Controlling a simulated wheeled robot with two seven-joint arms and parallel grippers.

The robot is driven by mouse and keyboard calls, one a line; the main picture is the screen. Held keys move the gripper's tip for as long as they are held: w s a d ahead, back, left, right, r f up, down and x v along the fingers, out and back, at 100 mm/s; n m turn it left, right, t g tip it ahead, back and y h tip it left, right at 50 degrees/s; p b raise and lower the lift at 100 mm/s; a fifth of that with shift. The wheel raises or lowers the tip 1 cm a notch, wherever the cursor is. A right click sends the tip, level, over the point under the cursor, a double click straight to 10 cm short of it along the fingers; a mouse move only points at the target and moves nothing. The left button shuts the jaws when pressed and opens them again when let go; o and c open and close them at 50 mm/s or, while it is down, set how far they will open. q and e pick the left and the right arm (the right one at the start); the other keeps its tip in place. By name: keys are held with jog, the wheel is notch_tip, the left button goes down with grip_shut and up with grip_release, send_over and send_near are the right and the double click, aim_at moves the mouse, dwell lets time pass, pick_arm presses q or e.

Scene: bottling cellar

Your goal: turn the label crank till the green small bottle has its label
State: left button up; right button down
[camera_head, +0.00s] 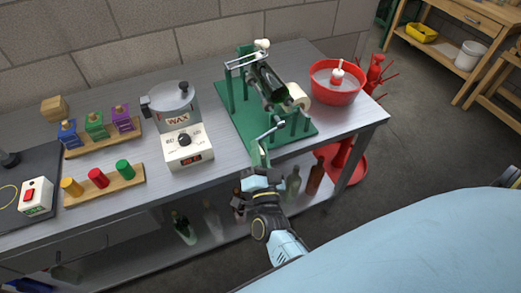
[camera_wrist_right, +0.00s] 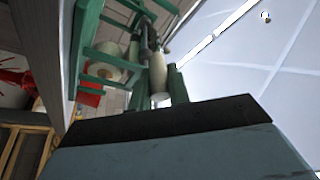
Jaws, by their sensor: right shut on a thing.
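The green labelling machine (camera_head: 232,118) stands near the right end of the metal table. A dark green bottle (camera_head: 268,82) lies tilted on its rollers; I cannot make out a label on it. A cream label roll (camera_head: 298,96) sits beside the bottle. The metal crank (camera_head: 270,131) is at the machine's front. My right gripper (camera_head: 260,158) is shut at the crank's lower end, which hides most of the handle. In the right wrist view the pale handle (camera_wrist_right: 158,75) shows between the fingers. My left gripper is not in view.
A wax pot (camera_head: 176,105) with its dial box (camera_head: 189,148) stands left of the machine. A red basin (camera_head: 335,90) is to its right. Racks with coloured blocks (camera_head: 96,142) and coloured plugs (camera_head: 103,190) lie further left. Bottles (camera_head: 293,183) stand on the shelf below.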

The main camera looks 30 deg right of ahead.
jog(key=shift+r, duration=0.2)
dwell(0.3)
jog(key=c, duration=1.3)
grip_release()
jog(key=shift+a, duration=0.1)
jog(key=shift+c, duration=0.2)
jog(key=shift+f, duration=0.1)
jog(key=shift+s+f, duration=0.1)
jog(key=shift+s, duration=0.15)
jog(key=b+v, duration=0.1)
jog(key=v, duration=1.1)
jog(key=shift+s+a+b, duration=0.25)
jog(key=shift+s+b, duration=0.05)
jog(key=shift+s, duration=0.05)
